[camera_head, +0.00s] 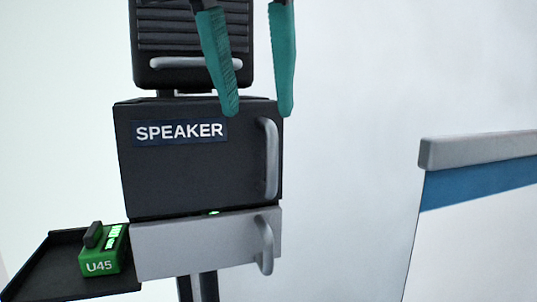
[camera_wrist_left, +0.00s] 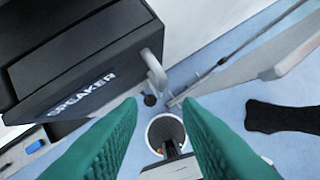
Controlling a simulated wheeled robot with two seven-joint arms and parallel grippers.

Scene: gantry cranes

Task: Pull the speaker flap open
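The black speaker flap (camera_head: 180,165) carries a dark "SPEAKER" label and a grey vertical handle (camera_head: 270,160) near its right edge. The flap looks closed. In the left wrist view, the flap (camera_wrist_left: 75,85) is at upper left with its handle (camera_wrist_left: 153,70) at its right end. My left gripper (camera_head: 258,110) has two teal fingers, spread apart and empty. In the head view its tips overlap the flap's top edge, above the handle. In the left wrist view the open fingers (camera_wrist_left: 160,104) point toward the area below the handle, not touching it. My right gripper is not in view.
A black ribbed unit (camera_head: 190,30) with a horizontal handle is above. A grey front (camera_head: 190,248) with its own handle (camera_head: 266,245) is below. A black side tray (camera_head: 45,270) bears a green U45 device (camera_head: 100,255). A white-and-blue panel (camera_head: 480,185) stands right, with clear space between.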

